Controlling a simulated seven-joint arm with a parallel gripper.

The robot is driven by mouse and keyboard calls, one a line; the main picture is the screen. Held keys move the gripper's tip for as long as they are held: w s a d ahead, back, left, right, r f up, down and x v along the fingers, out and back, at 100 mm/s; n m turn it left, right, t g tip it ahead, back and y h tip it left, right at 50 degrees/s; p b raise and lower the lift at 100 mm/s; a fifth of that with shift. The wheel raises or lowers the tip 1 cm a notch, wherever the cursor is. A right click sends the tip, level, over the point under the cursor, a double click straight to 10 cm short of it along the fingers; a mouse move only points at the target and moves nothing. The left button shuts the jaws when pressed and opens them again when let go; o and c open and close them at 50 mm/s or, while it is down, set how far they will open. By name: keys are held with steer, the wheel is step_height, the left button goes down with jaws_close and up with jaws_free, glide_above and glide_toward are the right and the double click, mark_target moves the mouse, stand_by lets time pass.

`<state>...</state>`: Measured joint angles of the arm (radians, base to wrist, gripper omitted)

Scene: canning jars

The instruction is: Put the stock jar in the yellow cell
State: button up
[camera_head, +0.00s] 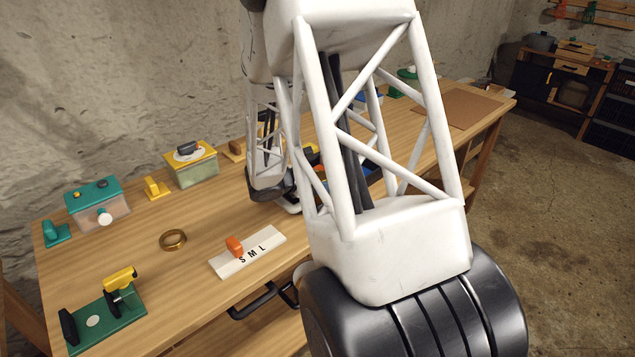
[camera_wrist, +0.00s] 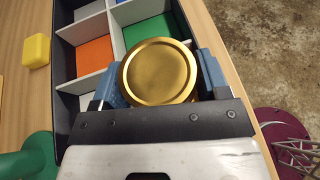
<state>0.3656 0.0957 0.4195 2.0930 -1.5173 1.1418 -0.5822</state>
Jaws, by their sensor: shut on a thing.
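The jar shows in the wrist view as a round gold lid (camera_wrist: 158,70), seen from above. I cannot read a label, so I cannot tell from its look whether it is the stock jar. My gripper (camera_wrist: 160,82) is shut on it, with a blue-padded finger on each side. The jar is over or in the right part of a dark divided crate (camera_wrist: 65,55). Orange (camera_wrist: 94,58), green (camera_wrist: 146,30) and blue (camera_wrist: 90,9) cell floors show. No yellow cell floor is visible; the jar and gripper cover part of the crate. In the head view my arm hides the jar.
A yellow block (camera_wrist: 37,50) and a green object (camera_wrist: 30,160) are left of the crate. In the head view, a gold ring (camera_head: 173,240), a white S M L strip (camera_head: 247,252) and a green stand (camera_head: 105,322) are on the bench. The crate's right side is near the bench edge.

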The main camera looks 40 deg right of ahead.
steer(key=shift+f, duration=0.15)
steer(key=o, duration=1.2)
steer(key=shift+c, duration=0.2)
steer(key=shift+v, duration=6.1)
steer(key=s+a+r+m+t+y, duration=0.1)
steer(key=s+a+r+m+y, duration=0.3)
steer(key=s+a, duration=0.4)
steer(key=s+a+r+m+t+y, duration=0.2)
steer(key=s+a+r+m+y, duration=0.2)
steer(key=s+a, duration=0.5)
steer(key=s+a+r+m+t+y, duration=0.2)
steer(key=s+a+r+m+y, duration=0.3)
steer(key=s+a+m, duration=0.3)
steer(key=shift+s+a+r, duration=0.35)
steer(key=shift+a+r, duration=0.2)
steer(key=shift+r, duration=0.15)
